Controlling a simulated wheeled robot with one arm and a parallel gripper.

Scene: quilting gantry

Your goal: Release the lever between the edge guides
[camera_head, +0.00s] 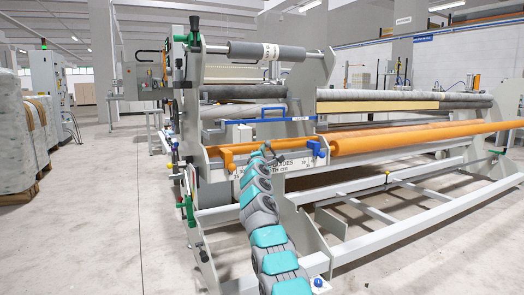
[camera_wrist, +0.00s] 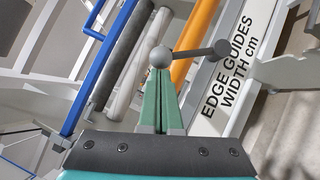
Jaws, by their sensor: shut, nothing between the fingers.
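The lever (camera_wrist: 200,51) shows in the wrist view as a dark grey rod with a pale grey ball at its left end and a thicker dark knob at its right end. My gripper (camera_wrist: 161,82) has its green fingers closed together with nothing between them. The fingertips are right at the ball; I cannot tell whether they touch it. The rod lies across the picture, beside the "EDGE GUIDES WIDTH cm" label (camera_wrist: 235,68). In the head view my gripper (camera_head: 266,149) is at the front plate of the machine, and my arm hides part of the label there.
An orange roller (camera_head: 420,137) runs along the machine's front. A blue bar (camera_head: 275,119) is above the plate, and a blue bracket (camera_head: 319,148) is to the right of my gripper. The low grey frame (camera_head: 400,235) spreads right. Floor (camera_head: 90,230) is clear at left.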

